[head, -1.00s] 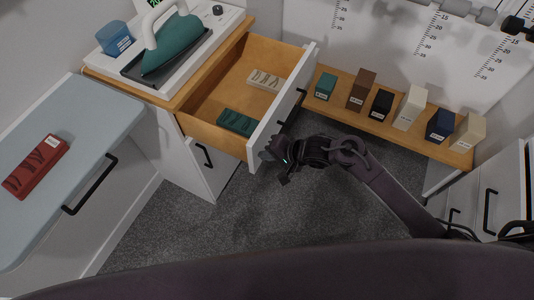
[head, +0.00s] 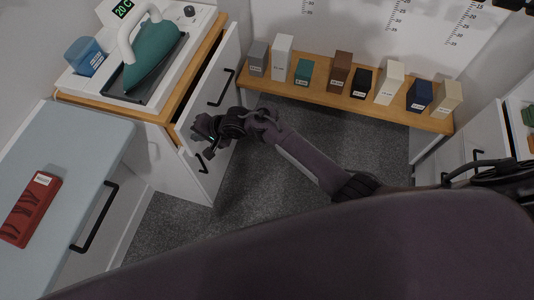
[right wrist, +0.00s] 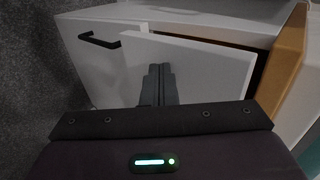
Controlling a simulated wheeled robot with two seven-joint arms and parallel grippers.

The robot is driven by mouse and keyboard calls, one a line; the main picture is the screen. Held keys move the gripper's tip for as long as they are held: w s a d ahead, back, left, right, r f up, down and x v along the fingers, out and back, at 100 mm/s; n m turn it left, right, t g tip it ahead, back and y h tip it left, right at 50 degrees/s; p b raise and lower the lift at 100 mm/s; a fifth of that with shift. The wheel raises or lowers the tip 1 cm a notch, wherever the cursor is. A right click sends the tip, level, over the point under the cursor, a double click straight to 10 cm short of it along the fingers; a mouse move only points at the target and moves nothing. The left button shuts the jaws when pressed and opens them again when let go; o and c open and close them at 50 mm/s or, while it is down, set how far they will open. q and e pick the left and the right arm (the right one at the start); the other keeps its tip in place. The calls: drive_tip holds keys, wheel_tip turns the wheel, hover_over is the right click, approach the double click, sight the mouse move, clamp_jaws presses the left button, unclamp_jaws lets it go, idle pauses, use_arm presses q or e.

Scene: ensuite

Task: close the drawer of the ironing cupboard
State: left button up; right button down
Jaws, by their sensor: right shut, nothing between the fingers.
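The ironing cupboard (head: 140,118) stands at the left with a wooden top edge. Its drawer (head: 212,85) has a white front with a black bar handle and stands only slightly open, with a narrow dark gap behind the front. In the right wrist view the drawer front (right wrist: 205,68) shows at a slant, with the gap at its right. My right gripper (head: 197,128) is shut and empty at the near end of the drawer front; its fingertips (right wrist: 158,72) are against or very close to the white panel. My left gripper is not in view.
A teal iron (head: 152,55) and a blue cup (head: 84,56) stand on the cupboard. A grey-blue board (head: 75,160) with a red box (head: 30,208) is at the left. A low wooden shelf (head: 320,93) holds several boxes behind my arm. Grey carpet (head: 260,180) is clear.

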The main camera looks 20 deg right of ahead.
sight(188, 130)
drive_tip(key=w+a, duration=0.1)
drive_tip(key=w+a+b, duration=0.1)
drive_tip(key=a, duration=0.1)
drive_tip(key=shift+w+a+f, duration=0.1)
drive_tip(key=shift+w+a, duration=0.1)
drive_tip(key=shift+a, duration=0.1)
drive_tip(key=shift+w+a, duration=0.2)
drive_tip(key=shift+a, duration=0.05)
drive_tip(key=shift+r, duration=0.25)
drive_tip(key=shift+a+r, duration=0.1)
drive_tip(key=shift+a, duration=0.05)
